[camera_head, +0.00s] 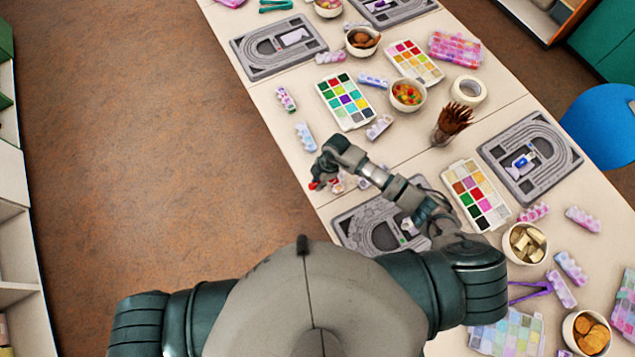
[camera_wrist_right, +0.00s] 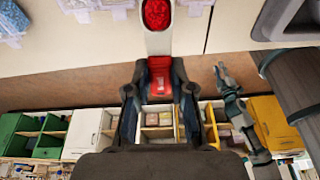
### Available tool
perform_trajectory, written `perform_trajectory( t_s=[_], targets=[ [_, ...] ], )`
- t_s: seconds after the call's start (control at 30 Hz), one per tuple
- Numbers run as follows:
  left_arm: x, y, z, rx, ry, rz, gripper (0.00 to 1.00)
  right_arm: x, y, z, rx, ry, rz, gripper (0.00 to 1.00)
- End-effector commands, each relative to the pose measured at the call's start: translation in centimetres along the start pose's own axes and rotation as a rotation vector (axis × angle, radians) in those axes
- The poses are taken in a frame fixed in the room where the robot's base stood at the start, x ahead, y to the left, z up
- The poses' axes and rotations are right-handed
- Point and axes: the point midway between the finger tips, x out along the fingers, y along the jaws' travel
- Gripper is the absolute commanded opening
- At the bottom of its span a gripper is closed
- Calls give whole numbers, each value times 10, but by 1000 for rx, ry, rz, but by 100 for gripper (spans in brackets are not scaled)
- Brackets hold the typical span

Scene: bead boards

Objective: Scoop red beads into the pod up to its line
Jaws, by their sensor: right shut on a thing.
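My right gripper (camera_head: 325,172) reaches over the near edge of the table. In the right wrist view, the right gripper (camera_wrist_right: 160,88) is shut on a scoop (camera_wrist_right: 159,43) with a white shaft and a red part between the fingers. Red beads (camera_wrist_right: 156,13) show in the scoop's bowl at the top of that view. In the head view the scoop is small and mostly hidden by the gripper. Several pale bead pods lie on the table, one (camera_head: 306,137) above the gripper; I cannot tell which is the task's pod, and no fill line shows.
A grey bead board (camera_head: 350,225) lies under my right arm. Open brown floor (camera_head: 150,150) lies left of the table.

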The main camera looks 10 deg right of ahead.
Motion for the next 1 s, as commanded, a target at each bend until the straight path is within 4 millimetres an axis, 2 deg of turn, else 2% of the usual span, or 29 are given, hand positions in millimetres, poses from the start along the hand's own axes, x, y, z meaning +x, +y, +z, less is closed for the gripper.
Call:
perform_trajectory(
  t_s=[0.03, 0.53, 1.0],
  targets=[
    [7, 0, 1, 1, 0, 0, 24, 0, 0, 3, 3, 33, 2, 2],
    [41, -4, 8, 3, -6, -5, 24, -17, 0, 10, -2, 291, 2, 2],
    [34, -4, 6, 2, -5, -5, 24, -25, 0, 10, 0, 356, 5, 2]
  ],
)
